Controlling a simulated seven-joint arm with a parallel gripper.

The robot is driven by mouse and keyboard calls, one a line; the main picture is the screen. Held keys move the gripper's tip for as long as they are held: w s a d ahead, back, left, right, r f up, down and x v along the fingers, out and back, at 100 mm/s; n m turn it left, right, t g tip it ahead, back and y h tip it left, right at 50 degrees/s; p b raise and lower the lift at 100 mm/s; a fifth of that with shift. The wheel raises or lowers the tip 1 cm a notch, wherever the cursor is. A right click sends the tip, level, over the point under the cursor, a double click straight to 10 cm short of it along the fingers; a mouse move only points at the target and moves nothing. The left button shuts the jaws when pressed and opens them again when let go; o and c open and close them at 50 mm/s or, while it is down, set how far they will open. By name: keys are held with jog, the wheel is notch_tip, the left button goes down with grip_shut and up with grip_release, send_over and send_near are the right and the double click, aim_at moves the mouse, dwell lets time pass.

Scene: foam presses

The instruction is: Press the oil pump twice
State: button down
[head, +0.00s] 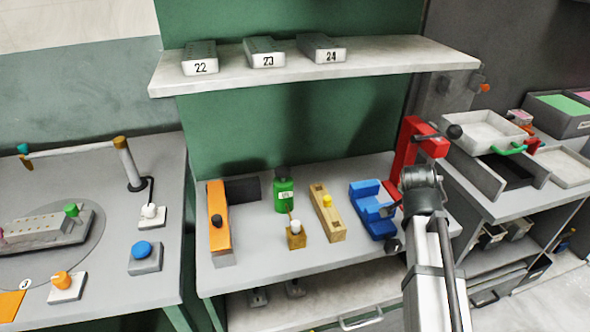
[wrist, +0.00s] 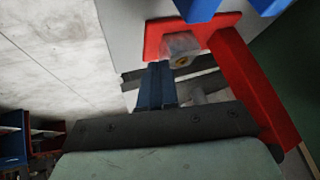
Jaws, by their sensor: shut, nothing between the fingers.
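The green bottle (head: 284,194), which I take to be the oil pump, stands upright on the grey workbench (head: 260,250) in the head view. It has a dark top and a pale label too small to read surely. My gripper (wrist: 157,70) is shut and empty in the wrist view, with its dark blue fingers together. In the head view my arm reaches in from the lower right, to the right of the bottle and apart from it. The fingers cannot be made out clearly there. The bottle is not seen in the wrist view.
A blue vise (head: 370,212) and a red press (head: 405,155) stand close to my arm. A wooden block with a yellow knob (head: 327,212), a small wooden block (head: 296,238) and an orange device (head: 218,218) surround the bottle. A shelf (head: 380,60) hangs above.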

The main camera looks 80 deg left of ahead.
jog(key=s+a+r+y, duration=0.1)
jog(key=s+a+r, duration=0.45)
jog(key=s, duration=0.25)
jog(key=s+a+r+y, duration=0.1)
jog(key=s+a+r, duration=0.3)
jog(key=s+a, duration=0.25)
notch_tip(320, 180, up, 8)
jog(key=n+g+y, duration=0.1)
jog(key=g+y, duration=0.1)
send_over(283, 172)
jog(key=shift+f, duration=0.15)
jog(key=shift+f, duration=4.4)
jog(key=shift+f, duration=0.2)
jog(key=shift+f, duration=0.25)
